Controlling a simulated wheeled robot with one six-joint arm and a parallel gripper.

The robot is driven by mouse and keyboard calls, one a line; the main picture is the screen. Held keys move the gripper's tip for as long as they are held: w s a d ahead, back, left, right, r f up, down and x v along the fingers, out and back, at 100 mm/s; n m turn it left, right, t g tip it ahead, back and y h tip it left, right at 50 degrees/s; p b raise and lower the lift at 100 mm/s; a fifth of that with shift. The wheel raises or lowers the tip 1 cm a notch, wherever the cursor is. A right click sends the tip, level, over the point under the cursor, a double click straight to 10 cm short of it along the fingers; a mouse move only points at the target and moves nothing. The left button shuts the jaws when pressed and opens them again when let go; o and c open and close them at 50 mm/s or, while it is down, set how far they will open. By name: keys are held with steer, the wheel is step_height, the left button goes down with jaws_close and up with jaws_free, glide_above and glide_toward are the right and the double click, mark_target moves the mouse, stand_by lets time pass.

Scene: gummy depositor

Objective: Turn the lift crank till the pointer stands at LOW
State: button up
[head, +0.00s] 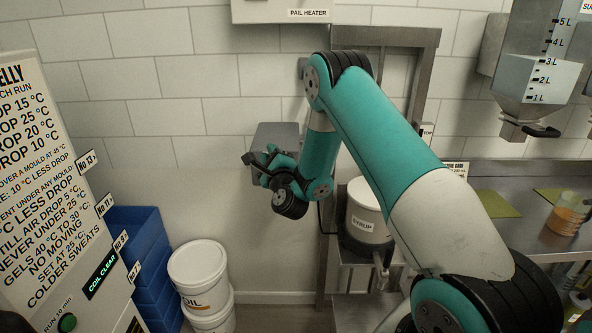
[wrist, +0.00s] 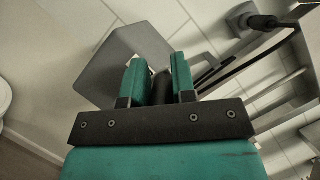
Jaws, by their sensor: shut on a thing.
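My gripper (head: 262,165) is in front of the grey box (head: 275,133) at the left side of the lift frame (head: 423,70). In the wrist view my gripper (wrist: 157,72) is shut on a dark upright grip between its two teal fingers, which appears to be the crank handle (wrist: 160,88). The grey box (wrist: 112,58) lies behind the fingers there. The rest of the crank is hidden by my gripper. A small TOP label (head: 427,131) shows on the right post. I cannot make out the pointer or a LOW mark.
A white SYRUP pail (head: 367,212) stands on the lift, partly behind my arm. Blue crates (head: 140,250) and white OIL pails (head: 199,275) stand at lower left. A steel bench (head: 535,240) with a jug (head: 568,214) is at right. A hopper (head: 537,80) hangs above it.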

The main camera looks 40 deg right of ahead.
steer(key=shift+o, duration=0.2)
steer(key=shift+s+a+f, duration=0.1)
steer(key=shift+a+f, duration=0.05)
steer(key=shift+f, duration=0.45)
steer(key=shift+o, duration=0.3)
steer(key=shift+a, duration=0.1)
steer(key=shift+o, duration=0.5)
steer(key=shift+w+a+r+y+p, duration=0.2)
steer(key=shift+w+y+p, duration=0.1)
steer(key=shift+p, duration=0.5)
steer(key=shift+o, duration=0.5)
steer(key=shift+w+a+p, duration=0.2)
steer(key=shift+a+p, duration=0.1)
steer(key=shift+p, duration=0.4)
steer(key=shift+w+a+f+p, duration=0.2)
steer(key=shift+a+p, duration=0.05)
steer(key=shift+p, duration=0.2)
steer(key=shift+c, duration=0.2)
steer(key=shift+w+a+f, duration=0.1)
steer(key=shift+a+f, duration=0.05)
steer(key=shift+f, duration=0.05)
steer(key=shift+c, duration=1.4)
steer(key=shift+f, duration=0.2)
